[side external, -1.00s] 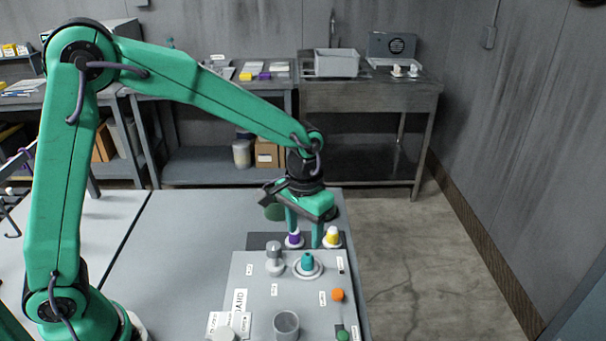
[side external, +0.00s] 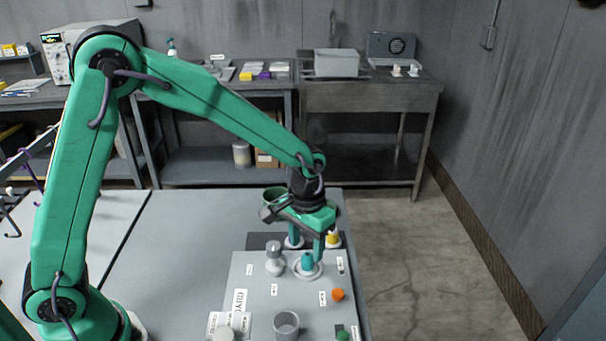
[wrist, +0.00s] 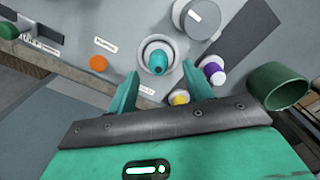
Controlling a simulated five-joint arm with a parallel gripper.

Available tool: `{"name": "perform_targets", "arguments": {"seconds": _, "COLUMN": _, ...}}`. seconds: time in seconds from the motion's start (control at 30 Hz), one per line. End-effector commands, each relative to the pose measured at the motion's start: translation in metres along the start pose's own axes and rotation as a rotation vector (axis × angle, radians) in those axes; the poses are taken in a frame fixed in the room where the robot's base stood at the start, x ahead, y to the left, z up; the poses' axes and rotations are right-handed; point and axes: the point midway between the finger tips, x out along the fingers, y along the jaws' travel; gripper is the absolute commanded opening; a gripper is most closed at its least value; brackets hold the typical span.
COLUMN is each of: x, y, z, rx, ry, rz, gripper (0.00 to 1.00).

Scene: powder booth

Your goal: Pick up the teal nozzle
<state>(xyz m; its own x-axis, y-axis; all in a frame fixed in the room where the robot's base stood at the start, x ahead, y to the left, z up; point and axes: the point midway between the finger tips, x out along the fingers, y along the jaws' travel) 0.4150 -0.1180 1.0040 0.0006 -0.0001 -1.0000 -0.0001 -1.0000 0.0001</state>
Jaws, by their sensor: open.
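The teal nozzle (side external: 307,261) stands upright on a white round base on the grey board. It also shows in the wrist view (wrist: 157,62), ahead of and roughly between my fingertips. My gripper (side external: 306,246) points down just behind the nozzle, with its fingers apart and nothing between them. In the wrist view my gripper (wrist: 160,80) is open and the nozzle lies slightly beyond the finger ends. I cannot tell whether either finger touches it.
A grey knobbed piece (side external: 274,259) stands left of the nozzle. A purple nozzle (wrist: 213,70), a yellow one (wrist: 179,98) and a green cup (wrist: 277,88) are close by.

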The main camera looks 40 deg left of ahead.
Motion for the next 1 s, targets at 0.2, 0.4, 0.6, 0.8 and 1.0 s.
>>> {"name": "perform_targets", "arguments": {"seconds": 0.2, "x": 0.026, "y": 0.003, "z": -0.001, "rx": 0.000, "ry": -0.004, "rz": -0.001, "gripper": 0.51}}
{"name": "perform_targets", "arguments": {"seconds": 0.4, "x": 0.041, "y": 0.003, "z": -0.002, "rx": 0.000, "ry": -0.001, "rz": 0.000, "gripper": 0.51}}
{"name": "perform_targets", "arguments": {"seconds": 0.6, "x": 0.042, "y": 0.003, "z": -0.002, "rx": 0.000, "ry": -0.001, "rz": 0.000, "gripper": 0.51}}
{"name": "perform_targets", "arguments": {"seconds": 0.8, "x": 0.042, "y": 0.003, "z": -0.002, "rx": 0.000, "ry": 0.000, "rz": 0.000, "gripper": 0.51}}
{"name": "perform_targets", "arguments": {"seconds": 1.0, "x": 0.042, "y": 0.003, "z": -0.002, "rx": 0.000, "ry": 0.000, "rz": 0.000, "gripper": 0.37}}
